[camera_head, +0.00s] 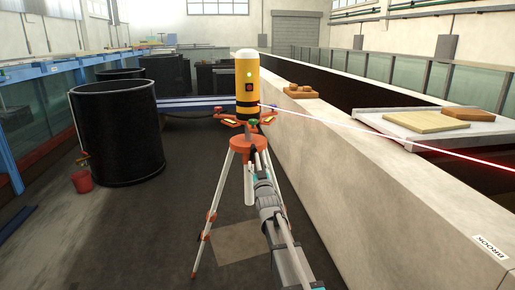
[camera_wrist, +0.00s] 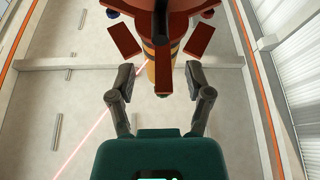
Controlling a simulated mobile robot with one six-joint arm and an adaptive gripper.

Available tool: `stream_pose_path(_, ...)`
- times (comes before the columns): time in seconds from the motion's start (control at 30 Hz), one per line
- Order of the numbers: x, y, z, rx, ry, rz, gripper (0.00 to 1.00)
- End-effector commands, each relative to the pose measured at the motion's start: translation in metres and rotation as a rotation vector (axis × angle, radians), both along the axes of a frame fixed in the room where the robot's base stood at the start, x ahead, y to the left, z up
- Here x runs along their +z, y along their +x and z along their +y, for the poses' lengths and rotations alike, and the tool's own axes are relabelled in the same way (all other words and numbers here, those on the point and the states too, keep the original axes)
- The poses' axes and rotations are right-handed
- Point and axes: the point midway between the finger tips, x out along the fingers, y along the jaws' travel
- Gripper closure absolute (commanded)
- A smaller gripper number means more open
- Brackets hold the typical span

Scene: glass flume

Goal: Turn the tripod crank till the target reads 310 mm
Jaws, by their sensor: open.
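The tripod (camera_head: 251,147) stands on the floor with an orange head and pale legs. It carries a yellow laser instrument (camera_head: 247,80) with black bands and a white cap. A red beam leaves the instrument toward the right. My gripper (camera_head: 260,170) is just below the tripod head, in front of its near side. In the wrist view my gripper (camera_wrist: 160,82) is open, its fingers apart below the red-brown tripod parts (camera_wrist: 163,25), with nothing clearly held between them. I cannot make out the crank for certain. No target scale or reading is legible.
The pale flume wall (camera_head: 380,190) runs along the right, close to the tripod. It bears a tray (camera_head: 375,118) with a board and a wooden block (camera_head: 300,92).

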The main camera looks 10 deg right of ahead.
Motion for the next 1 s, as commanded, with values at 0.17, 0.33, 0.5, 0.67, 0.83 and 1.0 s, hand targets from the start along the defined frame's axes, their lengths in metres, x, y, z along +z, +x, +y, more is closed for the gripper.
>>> stream_pose_path(0.17,0.014,0.030,0.001,0.000,0.000,0.000,0.35)
stream_pose_path(0.33,0.023,0.052,0.002,0.000,0.000,0.000,0.35)
stream_pose_path(0.5,0.028,0.066,0.002,0.000,0.000,0.000,0.35)
stream_pose_path(0.67,0.030,0.072,0.003,0.000,0.000,0.000,0.35)
stream_pose_path(0.83,0.030,0.073,0.003,0.000,0.000,0.000,0.35)
stream_pose_path(1.0,0.030,0.072,0.003,0.001,0.000,0.000,0.35)
